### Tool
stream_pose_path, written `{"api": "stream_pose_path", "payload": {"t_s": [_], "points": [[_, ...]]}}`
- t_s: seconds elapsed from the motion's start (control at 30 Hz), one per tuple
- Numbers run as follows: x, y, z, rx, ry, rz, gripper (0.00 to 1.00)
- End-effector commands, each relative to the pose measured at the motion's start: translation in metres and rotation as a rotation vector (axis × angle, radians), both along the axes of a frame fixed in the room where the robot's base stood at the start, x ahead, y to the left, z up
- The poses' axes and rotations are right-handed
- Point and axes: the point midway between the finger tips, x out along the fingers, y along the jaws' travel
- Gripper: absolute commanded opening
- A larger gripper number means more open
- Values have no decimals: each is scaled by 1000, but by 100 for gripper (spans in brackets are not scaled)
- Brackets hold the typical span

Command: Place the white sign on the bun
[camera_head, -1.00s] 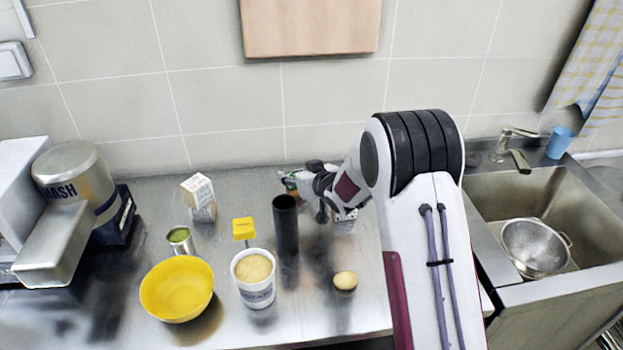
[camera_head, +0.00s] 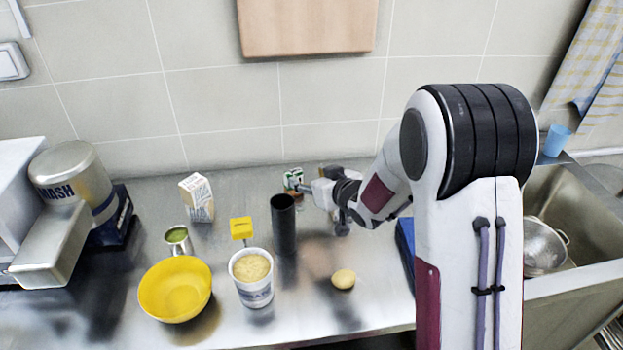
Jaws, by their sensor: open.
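The bun (camera_head: 343,279) is a small pale-yellow round piece on the steel counter, front of centre, with nothing on top of it. I cannot pick out the white sign for certain; a pale piece (camera_head: 323,194) shows at my gripper, but I cannot tell whether it is the sign or part of the gripper. My gripper (camera_head: 326,205) is open, behind and slightly left of the bun, right of the black cylinder. Its fingers are small and partly hidden by the wrist.
A black cylinder (camera_head: 284,226), a white tub (camera_head: 252,289), a yellow sign (camera_head: 241,228), a yellow bowl (camera_head: 160,303), an open can (camera_head: 179,240) and cartons (camera_head: 201,198) (camera_head: 293,179) stand left of my gripper. A blue item (camera_head: 405,245) is partly behind my arm. The sink (camera_head: 590,225) is right.

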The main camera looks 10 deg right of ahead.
Motion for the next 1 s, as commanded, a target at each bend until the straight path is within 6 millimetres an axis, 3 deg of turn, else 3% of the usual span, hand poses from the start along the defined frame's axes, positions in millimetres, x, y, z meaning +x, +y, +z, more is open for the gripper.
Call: {"api": "stream_pose_path", "payload": {"t_s": [1.0], "points": [[-6, -4, 7, -8, 1, -10, 50]]}}
